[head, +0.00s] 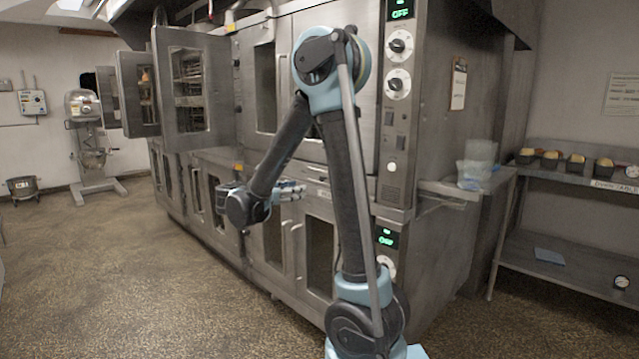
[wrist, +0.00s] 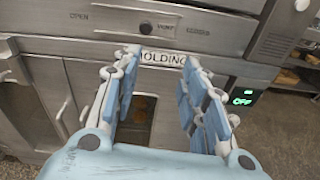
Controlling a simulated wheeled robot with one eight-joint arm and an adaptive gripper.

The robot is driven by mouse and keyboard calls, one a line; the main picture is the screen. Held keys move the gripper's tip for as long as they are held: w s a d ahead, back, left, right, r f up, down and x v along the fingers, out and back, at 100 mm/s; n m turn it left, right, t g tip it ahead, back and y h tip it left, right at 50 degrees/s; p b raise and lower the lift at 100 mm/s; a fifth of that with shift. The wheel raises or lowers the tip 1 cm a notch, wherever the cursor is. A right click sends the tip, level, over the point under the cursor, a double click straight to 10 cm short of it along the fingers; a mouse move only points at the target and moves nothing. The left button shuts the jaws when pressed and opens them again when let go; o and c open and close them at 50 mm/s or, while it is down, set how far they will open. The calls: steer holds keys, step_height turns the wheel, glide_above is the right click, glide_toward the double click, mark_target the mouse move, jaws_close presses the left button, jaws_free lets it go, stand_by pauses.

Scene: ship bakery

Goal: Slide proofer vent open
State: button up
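The vent panel (wrist: 110,17) is a grey metal strip across the top of the wrist view, with OPEN at its left, VENT in the middle and CLOSED at its right. A small dark round knob (wrist: 146,28) sits on it near the middle, just left of the word VENT. My gripper (wrist: 155,68) is open and empty, its two blue-and-white fingers spread below the panel, either side of the HOLDING label (wrist: 162,58). The knob is ahead of the fingertips, apart from them. In the head view my gripper (head: 292,190) is near the oven front; the knob cannot be made out there.
Glass-fronted lower doors (head: 320,255) lie below the panel. A green lit display (wrist: 242,97) is to the right. Upper oven doors (head: 190,90) stand open at the left. A shelf (head: 575,175) with loaf tins is at the right.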

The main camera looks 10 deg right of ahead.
mark_target(320, 179)
steer(key=shift+n+t+h, duration=0.3)
steer(key=shift+n+t, duration=0.3)
steer(key=shift+n, duration=0.1)
steer(key=x, duration=0.5)
steer(key=w+a+x, duration=0.1)
steer(key=x, duration=0.4)
steer(key=w+x, duration=0.1)
steer(key=x, duration=0.4)
steer(key=shift+w+a+r, duration=0.1)
steer(key=shift+w+a, duration=0.05)
steer(key=shift+a, duration=0.05)
